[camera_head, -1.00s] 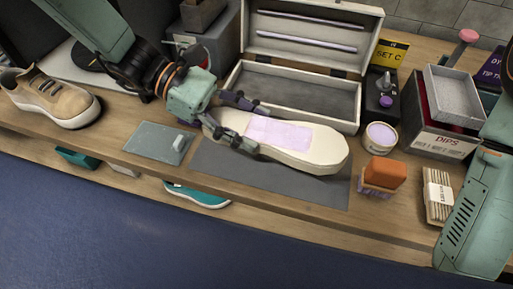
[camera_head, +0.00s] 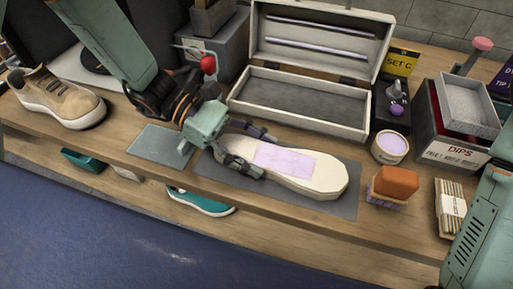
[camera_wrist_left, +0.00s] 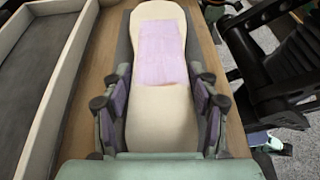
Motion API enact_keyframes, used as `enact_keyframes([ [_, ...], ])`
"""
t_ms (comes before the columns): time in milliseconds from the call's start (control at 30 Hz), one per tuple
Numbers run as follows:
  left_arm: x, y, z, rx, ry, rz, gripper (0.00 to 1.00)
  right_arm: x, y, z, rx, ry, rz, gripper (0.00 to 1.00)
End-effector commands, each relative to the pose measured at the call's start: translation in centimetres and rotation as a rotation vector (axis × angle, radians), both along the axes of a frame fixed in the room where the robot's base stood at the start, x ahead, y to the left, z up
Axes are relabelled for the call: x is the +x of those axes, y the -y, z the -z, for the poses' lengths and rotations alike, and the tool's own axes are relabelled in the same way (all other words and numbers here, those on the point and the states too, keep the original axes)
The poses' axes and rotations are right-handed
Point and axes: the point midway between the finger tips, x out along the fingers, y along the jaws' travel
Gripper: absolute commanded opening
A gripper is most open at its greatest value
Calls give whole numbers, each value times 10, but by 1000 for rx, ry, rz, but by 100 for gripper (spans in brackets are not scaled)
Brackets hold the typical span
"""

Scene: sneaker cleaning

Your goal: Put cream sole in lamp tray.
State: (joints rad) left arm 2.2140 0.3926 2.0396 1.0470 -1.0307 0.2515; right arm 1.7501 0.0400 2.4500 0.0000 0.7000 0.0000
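The cream sole (camera_head: 325,178) with a pale lilac patch lies over the dark grey mat (camera_head: 345,208); I cannot tell whether it touches it. My left gripper (camera_head: 255,150) has its fingers on both sides of the sole's near-left end. The left wrist view shows the finger pads (camera_wrist_left: 160,105) close against both edges of the sole (camera_wrist_left: 160,12). The lamp tray (camera_head: 300,124), an open cream box with a dark grey floor and light strips in its raised lid, stands behind the sole and is empty. My right gripper is out of view.
A tan sneaker (camera_head: 58,98) stands at left. A flat grey-green plate (camera_head: 155,145) is left of the mat. A lilac-filled jar (camera_head: 390,147), an orange-topped brush (camera_head: 397,182), a stick bundle (camera_head: 450,206) and a DIPS box (camera_head: 455,150) stand at right.

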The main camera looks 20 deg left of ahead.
Motion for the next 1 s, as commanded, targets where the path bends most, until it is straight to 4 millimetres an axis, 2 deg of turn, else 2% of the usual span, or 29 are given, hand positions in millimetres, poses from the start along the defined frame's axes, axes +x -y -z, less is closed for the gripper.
enact_keyframes([
  [33,0,0,0,1,1,0,66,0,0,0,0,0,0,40],
  [233,0,0,-1,1,1,0,81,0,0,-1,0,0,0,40],
  [600,0,-1,-1,0,1,-1,81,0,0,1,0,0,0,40],
  [767,2,-15,-9,-3,2,-5,81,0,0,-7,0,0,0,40],
  [1000,3,-48,-15,-2,2,-6,81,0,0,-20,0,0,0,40],
])
